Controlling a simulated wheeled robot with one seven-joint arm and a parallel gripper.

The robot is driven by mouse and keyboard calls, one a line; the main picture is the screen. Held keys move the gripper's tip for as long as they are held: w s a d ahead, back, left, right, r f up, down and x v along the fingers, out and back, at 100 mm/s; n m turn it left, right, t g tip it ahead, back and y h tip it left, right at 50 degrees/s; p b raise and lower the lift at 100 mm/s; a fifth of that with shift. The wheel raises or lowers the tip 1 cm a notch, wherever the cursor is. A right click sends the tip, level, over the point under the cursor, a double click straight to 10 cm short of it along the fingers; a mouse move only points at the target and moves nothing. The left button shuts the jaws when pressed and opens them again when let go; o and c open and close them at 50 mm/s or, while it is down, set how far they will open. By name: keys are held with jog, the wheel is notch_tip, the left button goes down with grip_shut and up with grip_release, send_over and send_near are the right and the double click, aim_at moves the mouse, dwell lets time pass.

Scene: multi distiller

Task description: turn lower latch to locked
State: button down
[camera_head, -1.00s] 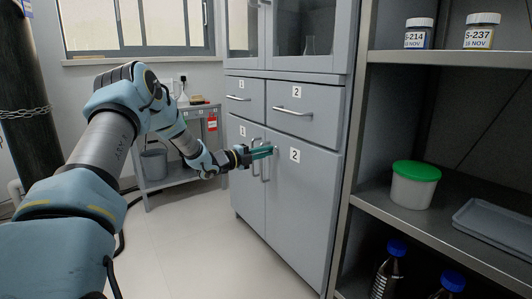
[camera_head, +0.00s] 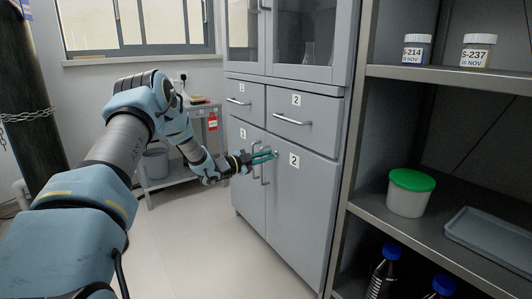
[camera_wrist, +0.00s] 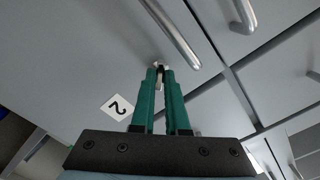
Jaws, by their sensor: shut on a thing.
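The lower latch (camera_wrist: 160,66) is a small metal piece on the lower right door (camera_head: 297,215) of the grey cabinet, near that door's handle. In the wrist view it sits between the tips of my green fingers. My gripper (camera_wrist: 161,72) is shut on it, with the fingers pointing at the door. In the head view my gripper (camera_head: 276,155) reaches the door just left of the "2" label, and the latch is too small there to read its position. The long door handle (camera_wrist: 172,35) lies close beside the fingertips.
The lower left door (camera_head: 250,180) and the drawers (camera_head: 305,118) look closed. An open shelf (camera_head: 440,222) at the right holds a green-lidded tub (camera_head: 411,197), jars and bottles. A side table (camera_head: 175,178) stands behind my arm. The floor before the cabinet is clear.

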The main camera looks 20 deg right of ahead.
jog(key=n+p, duration=0.4)
jog(key=n, duration=0.4)
jog(key=shift+n, duration=0.4)
dwell(0.4)
jog(key=c, duration=0.9)
grip_release()
jog(key=a, duration=0.3)
jog(key=s+a+p, duration=0.1)
jog(key=a, duration=0.3)
jog(key=s+a, duration=0.1)
jog(key=a, duration=0.2)
jog(key=shift+a+p, duration=0.25)
jog(key=shift+p, duration=0.05)
